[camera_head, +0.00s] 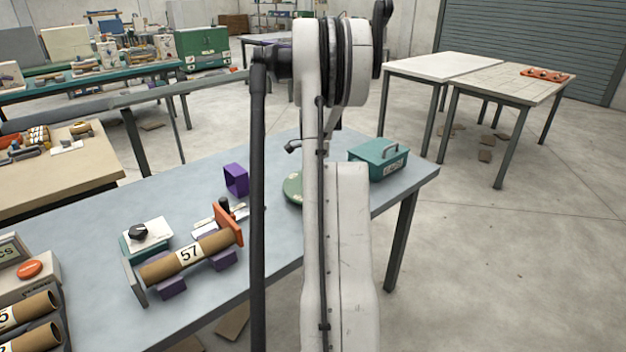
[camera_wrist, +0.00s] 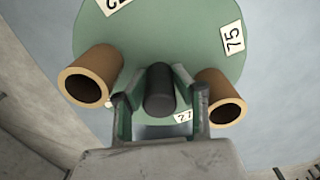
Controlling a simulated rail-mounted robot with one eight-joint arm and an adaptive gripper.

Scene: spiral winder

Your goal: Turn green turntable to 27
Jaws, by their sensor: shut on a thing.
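The green turntable (camera_wrist: 190,45) fills the upper middle of the wrist view; in the camera_head view a green sliver of it (camera_head: 292,188) shows beside my arm, which hides the rest. White number labels lie on it: one reads 75 (camera_wrist: 231,39), one at the top is cut off, and one close to my gripper is partly covered and seems to end in 7. My gripper (camera_wrist: 157,98) is shut on a black upright peg (camera_wrist: 159,85) near the turntable's edge. Brown cardboard tubes stand left (camera_wrist: 92,76) and right (camera_wrist: 219,94) of the fingers.
A teal box with a handle (camera_head: 378,157) stands right of the turntable on the blue-grey table (camera_head: 90,225). Left of it are a purple open box (camera_head: 236,180) and a cradle with a tube marked 57 (camera_head: 191,257). A control box with a red button (camera_head: 29,270) stands at far left.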

